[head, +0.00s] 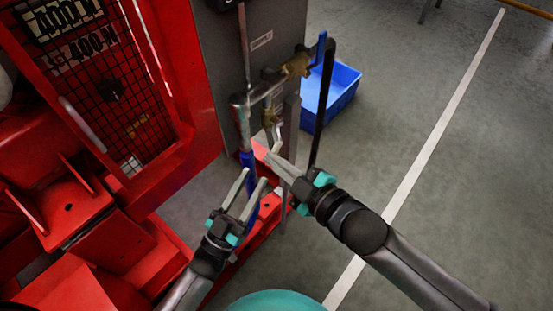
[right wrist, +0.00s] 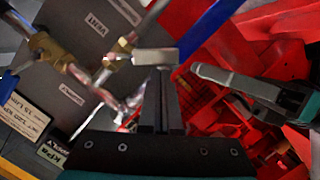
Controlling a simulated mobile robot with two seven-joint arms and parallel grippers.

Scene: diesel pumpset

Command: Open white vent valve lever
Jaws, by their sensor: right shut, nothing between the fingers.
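A small whitish lever (head: 277,137) hangs from a brass valve (head: 270,118) on the pipework in front of the grey panel. In the right wrist view a pale bar, probably this lever (right wrist: 155,57), lies across just ahead of my right fingertips. I cannot tell if they touch. My right gripper (head: 271,158) is shut and empty, just below the lever; its closed fingers also show in the right wrist view (right wrist: 162,85). My left gripper (head: 256,177) is open and empty, lower and to the left, near the blue hose.
A blue-handled brass valve (head: 297,64) sits higher on the pipe. A black hose (head: 321,105) hangs right of the pipework. The blue hose (head: 249,162) runs down on the left. The red machine frame (head: 200,100) fills the left. A blue crate (head: 343,88) stands behind; floor at right is clear.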

